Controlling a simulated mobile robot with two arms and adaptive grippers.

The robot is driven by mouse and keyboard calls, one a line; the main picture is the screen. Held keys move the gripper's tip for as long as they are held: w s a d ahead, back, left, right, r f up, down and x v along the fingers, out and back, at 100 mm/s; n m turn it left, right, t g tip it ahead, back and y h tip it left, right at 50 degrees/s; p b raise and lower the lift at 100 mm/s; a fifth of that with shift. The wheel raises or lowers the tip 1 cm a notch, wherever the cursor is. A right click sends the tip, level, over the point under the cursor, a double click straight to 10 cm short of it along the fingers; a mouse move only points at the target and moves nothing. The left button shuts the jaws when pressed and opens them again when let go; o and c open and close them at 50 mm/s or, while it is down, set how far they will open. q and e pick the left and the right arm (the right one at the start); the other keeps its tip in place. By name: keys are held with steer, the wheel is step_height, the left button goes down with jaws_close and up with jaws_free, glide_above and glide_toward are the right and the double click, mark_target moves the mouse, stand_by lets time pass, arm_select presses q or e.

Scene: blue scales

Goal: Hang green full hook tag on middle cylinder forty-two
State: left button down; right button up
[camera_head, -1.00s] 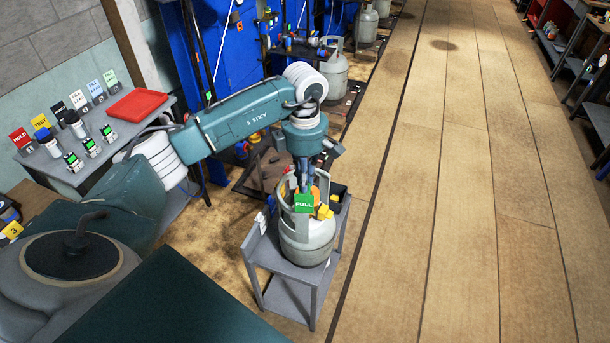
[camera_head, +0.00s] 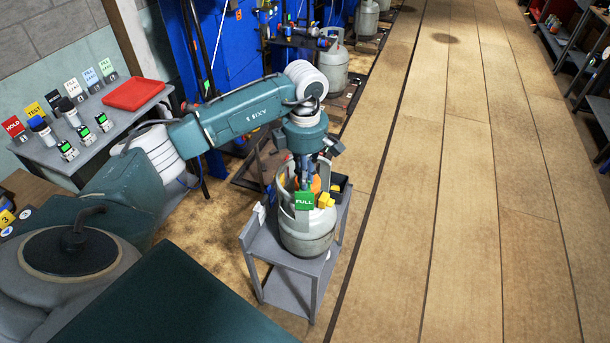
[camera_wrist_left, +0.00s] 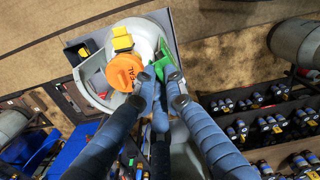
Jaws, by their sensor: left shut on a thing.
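The green FULL tag (camera_head: 304,201) is at the collar of a grey gas cylinder (camera_head: 306,236), its face toward the head camera. The cylinder stands upright on a small grey stand. My left gripper (camera_head: 304,183) points down over the cylinder top, shut on the tag. In the left wrist view, the tag (camera_wrist_left: 169,66) is by my left fingertips (camera_wrist_left: 162,88), next to an orange cap (camera_wrist_left: 124,72). Whether the tag's hook bears on the collar cannot be told. The cylinder's number is not readable. My right gripper is not in view.
A yellow valve part (camera_head: 325,200) sits right of the tag. The grey stand (camera_head: 290,287) carries a black bin (camera_head: 339,187) behind the cylinder. The side table (camera_head: 118,125) at left holds a red tray (camera_head: 137,94) and several tags.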

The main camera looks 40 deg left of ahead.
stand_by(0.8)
arm_select(q)
steer(key=shift+b, duration=0.4)
stand_by(0.5)
steer(key=shift+f+b, duration=0.35)
steer(key=shift+f, duration=0.1)
steer(key=shift+f+b, duration=1.2)
steer(key=shift+f, duration=0.3)
steer(key=shift+f, duration=0.1)
steer(key=c, duration=1.7)
jaws_free()
steer(key=shift+c, duration=0.2)
